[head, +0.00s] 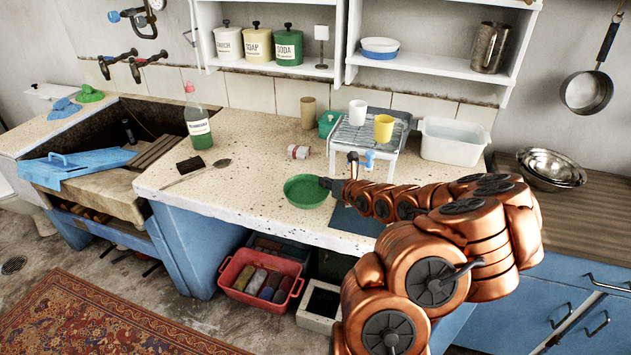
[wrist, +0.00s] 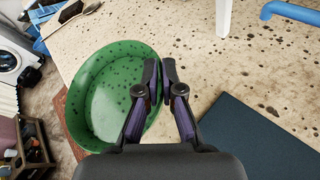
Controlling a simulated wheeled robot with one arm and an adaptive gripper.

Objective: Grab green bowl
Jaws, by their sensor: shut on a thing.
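The green bowl (head: 305,192) is at the front part of the speckled counter in the head view, at the end of my arm. In the wrist view the green bowl (wrist: 106,100) fills the left middle, its speckled inside facing the camera. My gripper (wrist: 160,68) is shut on the bowl's right rim, with one finger inside the bowl and the other outside. In the head view my gripper (head: 326,184) meets the bowl's right edge. I cannot tell whether the bowl touches the counter.
A small white rack (head: 370,135) with a white cup (head: 357,112) and a yellow cup (head: 383,128) stands behind my arm. A dark mat (wrist: 254,140) lies right of the gripper. A spoon (head: 205,171), a green bottle (head: 198,125) and a white tub (head: 453,145) are also on the counter.

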